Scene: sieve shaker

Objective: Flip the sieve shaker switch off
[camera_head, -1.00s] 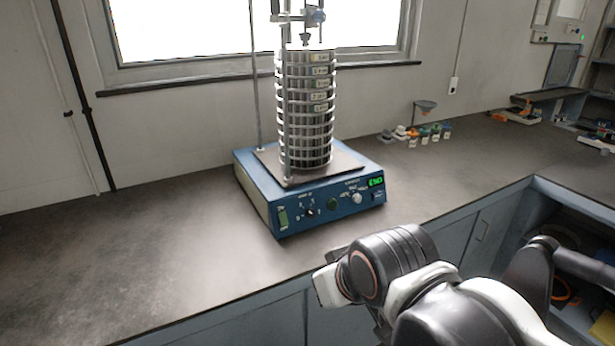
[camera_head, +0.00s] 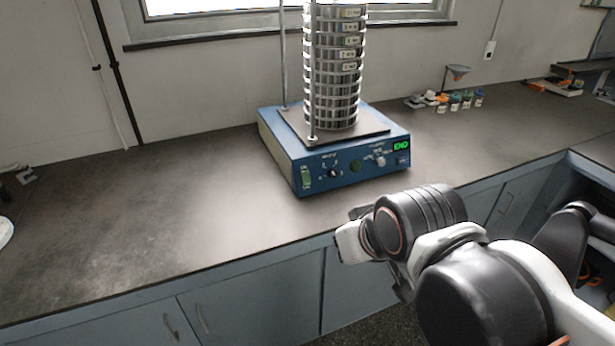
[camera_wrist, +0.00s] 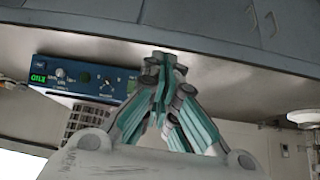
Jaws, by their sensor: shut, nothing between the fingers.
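The sieve shaker (camera_head: 285,148) is a blue box on the grey bench, with a tall stack of metal sieves (camera_head: 333,75) on its top plate. Its front panel carries a green rocker switch (camera_head: 306,178) at the left end, knobs, and a lit green display (camera_head: 401,146) that reads "END". The switch's position is too small to tell. In the wrist view my gripper (camera_wrist: 166,60) is shut and empty, with teal finger pads.
Small coloured bottles (camera_head: 455,101) and a funnel (camera_head: 457,72) stand at the back right. Blue cabinets (camera_head: 250,305) run below the bench's front edge.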

